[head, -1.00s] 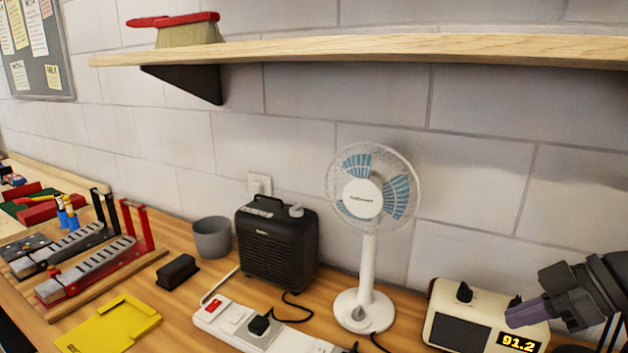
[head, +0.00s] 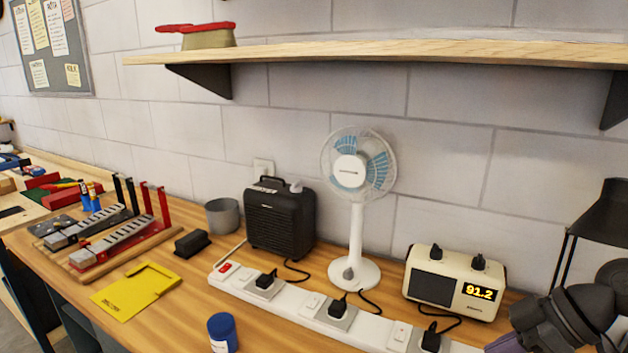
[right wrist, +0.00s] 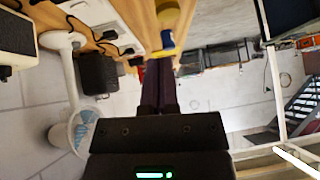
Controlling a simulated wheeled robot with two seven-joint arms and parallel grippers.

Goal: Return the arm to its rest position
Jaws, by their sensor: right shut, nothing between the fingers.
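My right gripper (head: 506,343) is at the bottom right of the head view, its purple fingers cut by the lower edge. It is in front of the bench's front right part, near the power strip (head: 300,306) and below the cream radio (head: 452,283). In the right wrist view the gripper's fingers (right wrist: 160,68) lie together, shut, with nothing held. A blue jar (head: 222,333) stands at the bench's front, and a blue and yellow object (right wrist: 167,38) shows beyond the fingertips in the wrist view. My left gripper is in neither view.
A white fan (head: 357,215) and black heater (head: 281,219) stand at the wall under a wooden shelf (head: 400,51). A grey cup (head: 222,216), black block (head: 192,243), yellow plate (head: 135,288) and clamp rack (head: 120,245) are to the left. A black stand (head: 600,212) is right.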

